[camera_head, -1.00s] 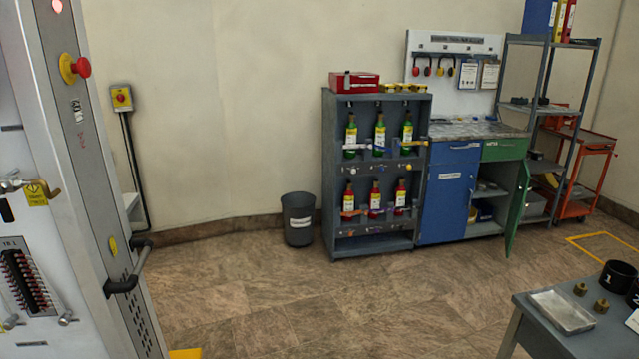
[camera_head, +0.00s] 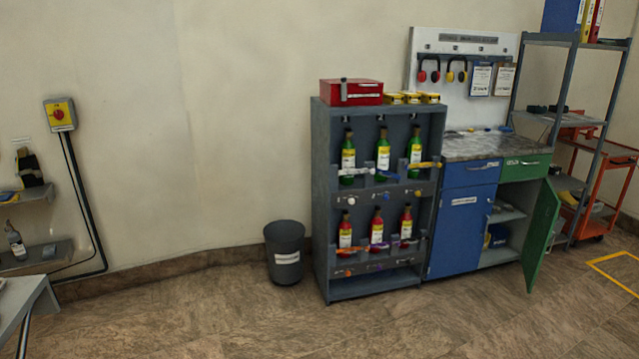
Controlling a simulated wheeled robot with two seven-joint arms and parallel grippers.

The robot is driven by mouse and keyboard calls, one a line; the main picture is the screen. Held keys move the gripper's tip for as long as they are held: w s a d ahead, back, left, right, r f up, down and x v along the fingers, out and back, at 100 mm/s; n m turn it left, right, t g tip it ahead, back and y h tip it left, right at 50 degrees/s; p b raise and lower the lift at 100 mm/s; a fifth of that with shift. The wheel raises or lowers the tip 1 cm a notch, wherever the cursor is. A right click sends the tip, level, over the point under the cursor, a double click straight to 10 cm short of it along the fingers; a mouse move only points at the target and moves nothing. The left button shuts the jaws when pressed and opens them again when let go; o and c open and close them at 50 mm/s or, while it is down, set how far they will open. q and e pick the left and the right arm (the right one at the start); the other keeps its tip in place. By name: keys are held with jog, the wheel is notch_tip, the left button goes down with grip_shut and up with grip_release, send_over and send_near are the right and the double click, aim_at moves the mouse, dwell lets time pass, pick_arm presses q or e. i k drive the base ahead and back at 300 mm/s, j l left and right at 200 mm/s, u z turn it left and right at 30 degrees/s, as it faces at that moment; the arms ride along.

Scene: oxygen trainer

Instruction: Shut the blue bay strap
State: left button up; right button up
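The grey bottle rack (camera_head: 320,180) stands against the back wall, with two rows of bottles. The upper row holds green bottles and the lower row red ones. The blue bay strap (camera_head: 388,175) shows in the upper row, at the front of the middle green bottle (camera_head: 383,153). It is too small to tell whether it is fastened. A pale strap (camera_head: 355,171) is at the upper left bay and a yellow strap (camera_head: 424,165) at the upper right bay. Neither of my grippers is in view.
A dark bin (camera_head: 285,250) stands on the floor left of the rack. A blue cabinet (camera_head: 460,232) adjoins the rack on the right, and its green door (camera_head: 541,235) stands open. The floor (camera_head: 240,325) before the rack is clear.

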aim_at(381, 173)
jog(key=i+j+z, duration=0.2)
jog(key=i, duration=0.2)
jog(key=i+z, duration=0.25)
jog(key=i, duration=0.15)
jog(key=i+j+z, duration=0.2)
jog(key=i, duration=0.2)
